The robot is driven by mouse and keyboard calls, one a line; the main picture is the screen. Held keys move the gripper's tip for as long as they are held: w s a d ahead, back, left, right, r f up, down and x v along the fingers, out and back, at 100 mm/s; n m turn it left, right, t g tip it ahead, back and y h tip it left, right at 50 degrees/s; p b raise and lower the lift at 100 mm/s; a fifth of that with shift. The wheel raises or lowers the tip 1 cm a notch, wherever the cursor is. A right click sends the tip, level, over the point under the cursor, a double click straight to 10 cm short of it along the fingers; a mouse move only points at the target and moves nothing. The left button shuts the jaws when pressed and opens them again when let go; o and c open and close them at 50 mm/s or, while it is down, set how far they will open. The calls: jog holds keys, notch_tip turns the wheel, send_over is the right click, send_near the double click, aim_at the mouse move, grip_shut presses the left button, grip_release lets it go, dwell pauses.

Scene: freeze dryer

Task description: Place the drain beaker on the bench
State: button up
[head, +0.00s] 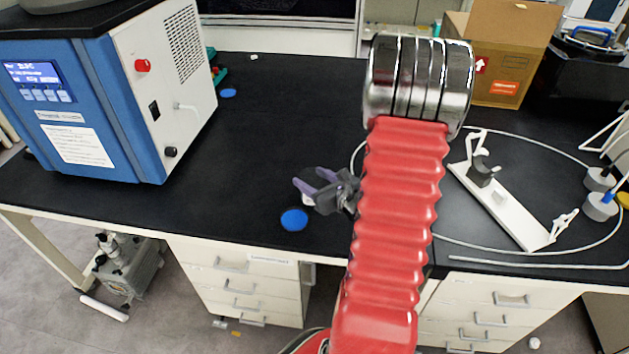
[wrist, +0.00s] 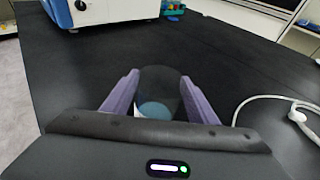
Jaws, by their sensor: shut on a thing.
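My gripper (head: 312,186), with purple fingers, is over the black bench (head: 270,120), left of my red arm. In the wrist view, its two fingers (wrist: 160,95) are shut on the drain beaker (wrist: 158,82), a clear, dark-looking vessel. The beaker looks upright, and a bluish round patch shows low in it. The gripper body hides its lowest part. In the head view the beaker is hard to make out. I cannot tell whether its base touches the bench.
A blue disc (head: 294,219) lies near the bench's front edge, and another (head: 228,93) lies farther back. The blue and white freeze dryer (head: 90,105) stands at left. A white stand (head: 505,205) and cable loop (head: 560,148) are at right. The middle bench is clear.

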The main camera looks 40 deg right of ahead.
jog(key=shift+f, duration=0.6)
jog(key=o, duration=1.2)
jog(key=shift+f, duration=0.1)
